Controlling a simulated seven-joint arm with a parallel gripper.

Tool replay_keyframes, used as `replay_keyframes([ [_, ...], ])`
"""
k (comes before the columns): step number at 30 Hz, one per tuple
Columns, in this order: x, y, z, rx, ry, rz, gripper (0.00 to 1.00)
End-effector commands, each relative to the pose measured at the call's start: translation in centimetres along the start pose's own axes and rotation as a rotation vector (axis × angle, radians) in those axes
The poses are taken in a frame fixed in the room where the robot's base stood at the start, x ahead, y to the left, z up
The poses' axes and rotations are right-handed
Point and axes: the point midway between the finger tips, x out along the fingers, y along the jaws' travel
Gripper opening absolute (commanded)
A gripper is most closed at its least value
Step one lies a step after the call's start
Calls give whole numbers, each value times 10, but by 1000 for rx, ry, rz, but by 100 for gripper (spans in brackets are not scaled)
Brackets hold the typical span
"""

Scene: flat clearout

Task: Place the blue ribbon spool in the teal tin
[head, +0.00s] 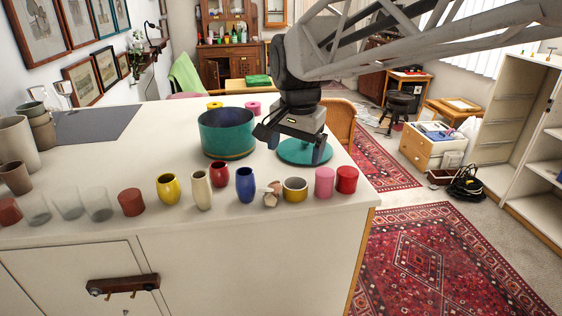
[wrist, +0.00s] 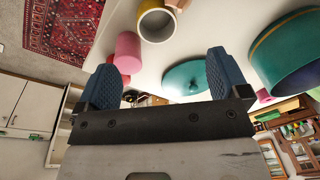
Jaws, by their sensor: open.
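The teal tin (head: 227,140) stands open on the white counter, with a thin gold line near its base; I cannot see its floor. It also shows at the right of the wrist view (wrist: 285,62). A round teal lid with a knob (head: 300,153) lies flat on the counter to its right. I cannot make out a blue ribbon spool in either view; the blue barrel-shaped vessel (head: 245,185) at the front does not look like one. My gripper (head: 293,145) is open and empty above the lid, right of the tin. Its two fingers (wrist: 160,66) are wide apart.
A yellow spool (head: 215,105) and a pink spool (head: 252,107) lie behind the tin. Several cups and cylinders line the front edge, including a yellow-banded cup (head: 295,190) and a pink cylinder (head: 324,182). A grey mat (head: 95,122) covers the left back.

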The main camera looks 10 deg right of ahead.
Motion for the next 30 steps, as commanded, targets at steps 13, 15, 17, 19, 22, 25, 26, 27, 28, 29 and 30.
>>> replay_keyframes([
  [13,35,111,79,-385,58,-19,94],
  [15,43,126,92,-444,66,-19,94],
  [17,49,137,102,-491,75,-19,94],
  [19,56,149,112,-540,83,-18,94],
  [22,64,161,123,-593,90,-16,94],
  [25,69,168,129,-626,96,-15,94],
  [26,70,170,131,-632,97,-15,94],
  [27,71,171,132,-639,98,-15,94],
  [28,72,172,132,-643,98,-15,94],
  [29,72,172,133,-645,98,-15,94],
  [30,72,172,133,-646,98,-15,94],
])
